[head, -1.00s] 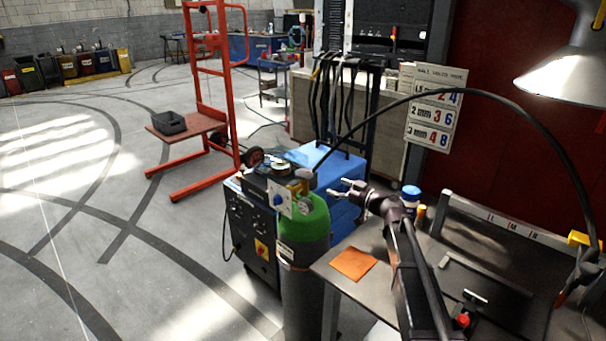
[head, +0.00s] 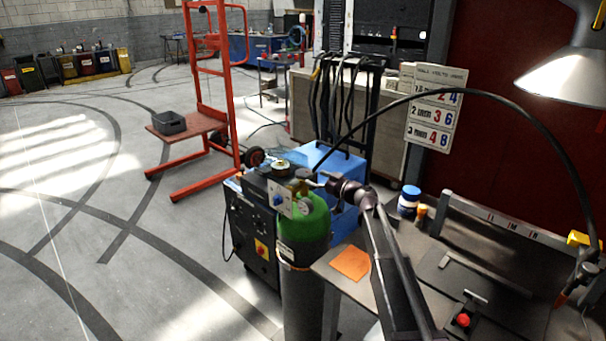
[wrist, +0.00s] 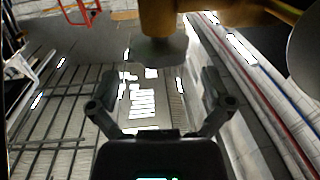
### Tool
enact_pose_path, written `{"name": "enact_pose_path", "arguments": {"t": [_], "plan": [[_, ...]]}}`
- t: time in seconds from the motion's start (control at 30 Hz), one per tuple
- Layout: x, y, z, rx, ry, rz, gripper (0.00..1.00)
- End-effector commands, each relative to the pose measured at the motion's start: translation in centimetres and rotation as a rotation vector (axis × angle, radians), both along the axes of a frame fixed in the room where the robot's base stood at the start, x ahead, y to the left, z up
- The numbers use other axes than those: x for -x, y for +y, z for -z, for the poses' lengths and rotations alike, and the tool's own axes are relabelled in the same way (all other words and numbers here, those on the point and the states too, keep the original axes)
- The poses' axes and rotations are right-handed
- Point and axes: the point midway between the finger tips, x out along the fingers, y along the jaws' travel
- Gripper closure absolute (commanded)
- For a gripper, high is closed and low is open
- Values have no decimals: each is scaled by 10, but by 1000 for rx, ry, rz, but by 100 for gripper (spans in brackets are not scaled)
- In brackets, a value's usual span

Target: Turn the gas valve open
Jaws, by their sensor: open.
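The gas cylinder (head: 303,225) has a green top and a grey body and stands upright left of the bench. Its valve (head: 303,174) sits on top, beside a small gauge. My gripper (head: 319,179) is just right of the valve, with its fingers pointing left at it. In the wrist view my gripper (wrist: 155,88) is open, its two fingers spread wide with nothing between their pads. There, a brass valve body (wrist: 165,16) with a grey round part (wrist: 159,50) shows beyond the fingers, near the top. I cannot tell whether any finger touches it.
A blue and black welding machine (head: 252,225) stands behind and left of the cylinder. A red trolley (head: 200,130) stands farther back. The left floor is clear.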

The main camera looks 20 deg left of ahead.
Motion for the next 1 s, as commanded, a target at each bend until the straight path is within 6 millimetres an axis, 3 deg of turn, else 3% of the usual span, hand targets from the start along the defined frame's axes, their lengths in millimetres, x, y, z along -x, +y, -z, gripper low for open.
{"name": "enact_pose_path", "arguments": {"t": [0.1,0.33,0.83,0.87,1.0], "plan": [[-7,19,0,0,0,-1,0],[-14,43,0,0,0,-1,0],[-16,51,0,0,0,0,0],[-16,51,0,0,0,0,6],[-16,51,0,0,0,0,48]]}}
